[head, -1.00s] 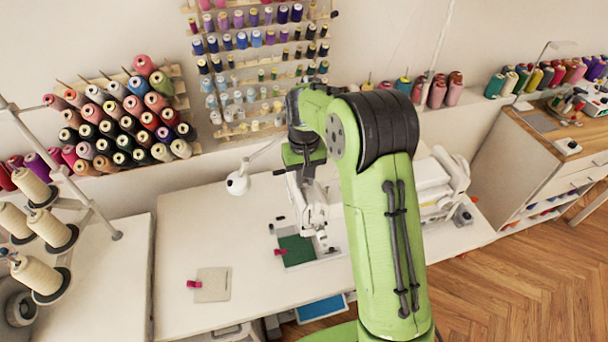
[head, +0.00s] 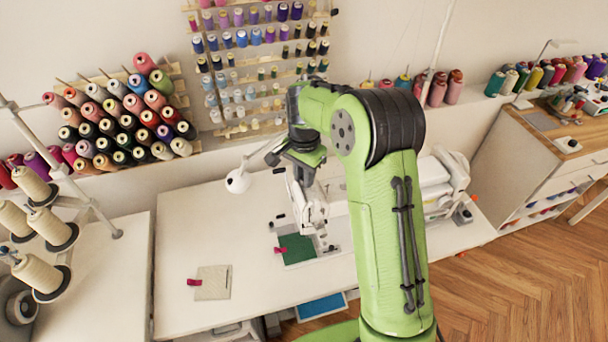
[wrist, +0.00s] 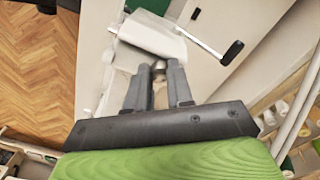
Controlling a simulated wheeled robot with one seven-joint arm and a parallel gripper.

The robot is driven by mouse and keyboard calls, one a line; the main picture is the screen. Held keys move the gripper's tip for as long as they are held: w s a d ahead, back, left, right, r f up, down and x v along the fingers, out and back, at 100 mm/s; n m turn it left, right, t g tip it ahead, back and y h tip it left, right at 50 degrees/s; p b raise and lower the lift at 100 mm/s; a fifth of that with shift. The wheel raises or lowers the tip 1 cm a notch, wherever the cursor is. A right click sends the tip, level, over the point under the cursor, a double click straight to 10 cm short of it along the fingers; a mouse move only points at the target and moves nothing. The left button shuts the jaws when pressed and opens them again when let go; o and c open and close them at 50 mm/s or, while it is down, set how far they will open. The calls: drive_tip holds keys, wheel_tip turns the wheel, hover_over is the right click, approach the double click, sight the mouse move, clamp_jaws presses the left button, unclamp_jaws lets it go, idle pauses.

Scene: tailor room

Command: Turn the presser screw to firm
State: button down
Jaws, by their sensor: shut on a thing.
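The white sewing machine (head: 312,205) stands on the white table, partly hidden behind my arm in the head view. Its head also shows in the wrist view (wrist: 150,35). My gripper (wrist: 158,70) is over the top of the machine head. Its two fingers are shut on a small round metal knob, the presser screw (wrist: 159,65), which shows between the fingertips. Most of the screw is hidden by the fingers, and any setting mark cannot be made out. In the head view the fingertips are hard to see.
A green cloth (head: 297,249) with a red clip lies by the needle area. A beige swatch (head: 213,283) lies at the table's front left.

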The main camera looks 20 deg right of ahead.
drive_tip(key=m+b, duration=0.1)
drive_tip(key=m, duration=0.4)
drive_tip(key=shift+w+m, duration=0.1)
drive_tip(key=shift+m, duration=0.2)
drive_tip(key=shift+m+b, duration=0.75)
drive_tip(key=shift+m, duration=1.45)
drive_tip(key=shift+r, duration=0.1)
drive_tip(key=c, duration=1)
unclamp_jaws()
wheel_tip(320, 180, up, 16)
drive_tip(key=p, duration=0.4)
drive_tip(key=shift+p, duration=0.4)
